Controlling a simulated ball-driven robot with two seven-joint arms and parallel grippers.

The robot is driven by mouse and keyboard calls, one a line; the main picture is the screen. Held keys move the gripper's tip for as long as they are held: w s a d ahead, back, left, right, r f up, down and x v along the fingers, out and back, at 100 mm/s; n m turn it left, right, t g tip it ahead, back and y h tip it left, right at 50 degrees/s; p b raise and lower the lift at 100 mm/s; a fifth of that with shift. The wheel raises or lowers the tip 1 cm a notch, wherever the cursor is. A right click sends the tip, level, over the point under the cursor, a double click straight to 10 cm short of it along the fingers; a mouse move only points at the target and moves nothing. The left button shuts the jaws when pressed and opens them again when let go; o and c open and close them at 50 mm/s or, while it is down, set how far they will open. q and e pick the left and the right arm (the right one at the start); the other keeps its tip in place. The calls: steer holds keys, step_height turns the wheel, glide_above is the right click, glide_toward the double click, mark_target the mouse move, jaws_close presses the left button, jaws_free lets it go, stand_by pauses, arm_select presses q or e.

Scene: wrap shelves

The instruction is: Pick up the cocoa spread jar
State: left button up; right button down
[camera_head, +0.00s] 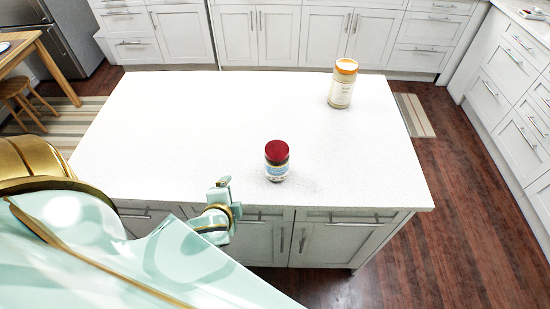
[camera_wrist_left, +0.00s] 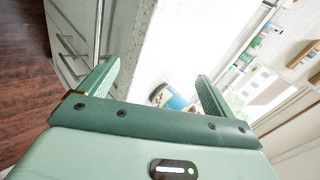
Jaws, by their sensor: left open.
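A small jar with a dark red lid, dark contents and a blue-and-white label (camera_head: 277,168) stands upright near the front edge of the white island top. It looks like the cocoa spread jar. My left gripper (camera_head: 221,187) is at the island's front edge, left of the jar and apart from it. In the left wrist view the gripper (camera_wrist_left: 159,70) is open and empty. The jar (camera_wrist_left: 174,99) shows there between the two fingers, beyond them, partly hidden by the gripper body. My right gripper is in neither view.
A taller pale jar with an orange lid (camera_head: 342,88) stands at the back right of the island (camera_head: 190,110). The countertop around the red-lidded jar is clear. The island's front edge and cabinet doors (camera_head: 330,238) lie close to my left gripper.

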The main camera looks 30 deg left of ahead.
mark_target(266, 160)
arm_select(q)
steer(key=w+a+r+m+t+h, duration=0.1)
steer(key=w+r+m+t+h, duration=0.15)
steer(key=m, duration=0.45)
steer(key=w+a+r+m+t+h+p, duration=0.1)
steer(key=r+m+t, duration=0.1)
steer(key=r+m, duration=0.3)
steer(key=w+a+r+m+t+h, duration=0.1)
steer(key=w+r+m+t+h, duration=0.15)
steer(key=m, duration=0.55)
steer(key=w+d+f+m+g+h, duration=0.1)
steer(key=w+f+m, duration=0.1)
steer(key=m, duration=0.1)
steer(key=w+d+f+m+g+h+p, duration=0.1)
steer(key=w+d+m, duration=0.1)
steer(key=m, duration=0.1)
steer(key=w+d+f+m+h, duration=0.1)
steer(key=w+f+m, duration=0.1)
steer(key=m, duration=0.1)
steer(key=shift+w+d+f+m+g, duration=0.3)
steer(key=shift+f+m+g, duration=0.05)
steer(key=shift+m+g, duration=0.05)
steer(key=x, duration=0.5)
steer(key=shift+w+d+f, duration=0.2)
steer(key=shift+d+f, duration=0.05)
steer(key=shift+s+r, duration=0.1)
steer(key=c, duration=1.5)
